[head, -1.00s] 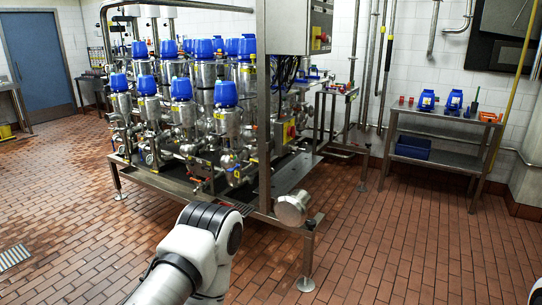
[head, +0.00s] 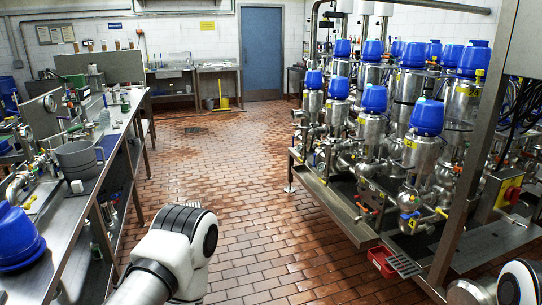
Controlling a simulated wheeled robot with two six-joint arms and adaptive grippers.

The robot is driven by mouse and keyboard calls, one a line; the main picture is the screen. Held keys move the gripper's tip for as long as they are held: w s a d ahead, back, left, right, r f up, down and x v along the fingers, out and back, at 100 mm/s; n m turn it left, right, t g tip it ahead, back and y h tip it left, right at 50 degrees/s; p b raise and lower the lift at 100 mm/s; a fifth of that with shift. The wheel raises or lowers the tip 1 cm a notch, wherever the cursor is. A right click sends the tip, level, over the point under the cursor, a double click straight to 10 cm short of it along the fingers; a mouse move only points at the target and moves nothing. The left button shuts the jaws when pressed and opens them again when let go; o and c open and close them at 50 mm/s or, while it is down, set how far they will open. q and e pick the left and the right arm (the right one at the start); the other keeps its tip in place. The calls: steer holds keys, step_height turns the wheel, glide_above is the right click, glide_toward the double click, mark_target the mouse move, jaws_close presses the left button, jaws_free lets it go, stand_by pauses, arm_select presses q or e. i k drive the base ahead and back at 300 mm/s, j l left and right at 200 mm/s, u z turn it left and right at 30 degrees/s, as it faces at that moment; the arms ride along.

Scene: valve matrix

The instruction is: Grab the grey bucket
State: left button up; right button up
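A grey bucket (head: 78,160) with a side handle stands upright on the metal workbench (head: 112,128) at the left of the head view. A small, distant grey shape like a bucket (head: 224,103) is on the floor by the far sink table; it is too small to tell clearly. Parts of my arms show at the bottom centre and bottom right. Neither gripper is in view. My visible arm links are apart from the bucket on the bench.
A blue-capped part (head: 18,238) lies on the near bench end, with fittings and gauges behind the bucket. The valve rack (head: 400,150) stands on the right, with a red crate (head: 383,262) low at its edge. A tiled floor aisle (head: 215,160) between them is clear.

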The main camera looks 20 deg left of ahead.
mark_target(77, 160)
steer(key=i+u, duration=0.25)
steer(key=u, duration=0.2)
steer(key=i+l+u, duration=0.1)
steer(key=i+u, duration=0.15)
steer(key=u, duration=0.15)
steer(key=i+l+u, duration=0.15)
steer(key=u, duration=0.3)
steer(key=i+l+u, duration=0.25)
steer(key=u, duration=0.15)
steer(key=i+l+u, duration=0.15)
steer(key=l+u, duration=0.3)
steer(key=i, duration=0.2)
